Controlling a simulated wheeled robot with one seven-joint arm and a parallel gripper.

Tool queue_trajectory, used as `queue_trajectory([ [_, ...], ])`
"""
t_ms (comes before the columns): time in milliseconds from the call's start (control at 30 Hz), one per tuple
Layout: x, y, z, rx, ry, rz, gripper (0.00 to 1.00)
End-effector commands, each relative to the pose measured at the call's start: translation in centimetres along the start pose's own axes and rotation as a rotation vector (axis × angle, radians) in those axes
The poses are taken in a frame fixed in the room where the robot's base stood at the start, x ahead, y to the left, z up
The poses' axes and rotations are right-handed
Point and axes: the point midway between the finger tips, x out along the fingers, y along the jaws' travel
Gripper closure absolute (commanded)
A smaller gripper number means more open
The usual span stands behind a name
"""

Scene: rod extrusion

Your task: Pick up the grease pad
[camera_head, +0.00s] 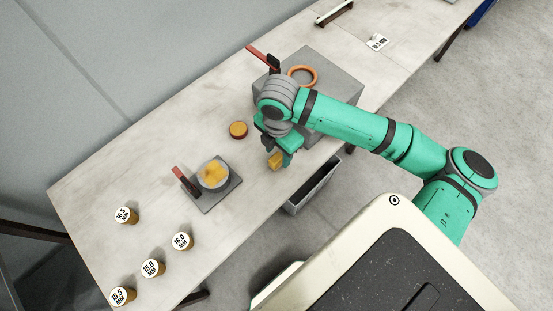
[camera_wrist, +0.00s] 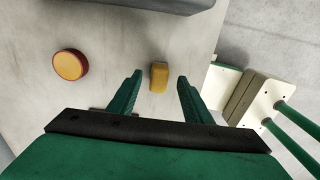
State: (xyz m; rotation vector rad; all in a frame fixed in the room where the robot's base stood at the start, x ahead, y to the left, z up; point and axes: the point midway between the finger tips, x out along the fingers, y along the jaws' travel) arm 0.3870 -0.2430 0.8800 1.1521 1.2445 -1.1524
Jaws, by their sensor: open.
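The grease pad appears to be the small yellow block (camera_head: 275,161) near the table's front edge. In the wrist view the block (camera_wrist: 158,77) lies upright in the picture, between the fingertips and slightly nearer the left one. My gripper (camera_head: 281,155) is open and empty, pointing down just over the block. In the wrist view its two green fingers (camera_wrist: 160,75) reach either side of the block without visibly touching it. I cannot tell the exact height left between the fingertips and the block.
A round red-rimmed yellow piece (camera_head: 238,130) lies left of my gripper. A dish with yellow contents (camera_head: 213,174) sits on a dark plate. A grey box (camera_head: 338,79) bears an orange ring (camera_head: 302,75). Several labelled cylinders (camera_head: 151,268) stand front left. A grey bin (camera_head: 313,187) is below the edge.

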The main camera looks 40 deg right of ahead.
Motion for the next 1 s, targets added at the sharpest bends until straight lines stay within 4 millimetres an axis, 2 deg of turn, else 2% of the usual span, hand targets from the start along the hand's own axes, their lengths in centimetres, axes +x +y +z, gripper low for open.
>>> queue_trajectory([
  [100,1.7,0.1,-0.6,0.001,0.003,-0.002,0.55],
  [233,3.0,0.1,-0.6,0.001,0.002,0.000,0.55],
  [533,3.5,0.1,-0.5,0.000,0.000,0.000,0.55],
  [567,3.5,0.1,-0.5,0.000,0.000,0.000,0.59],
  [733,3.5,0.1,-0.5,0.000,0.000,0.000,1.00],
  [1000,3.4,0.1,-0.5,0.000,0.000,0.000,1.00],
])
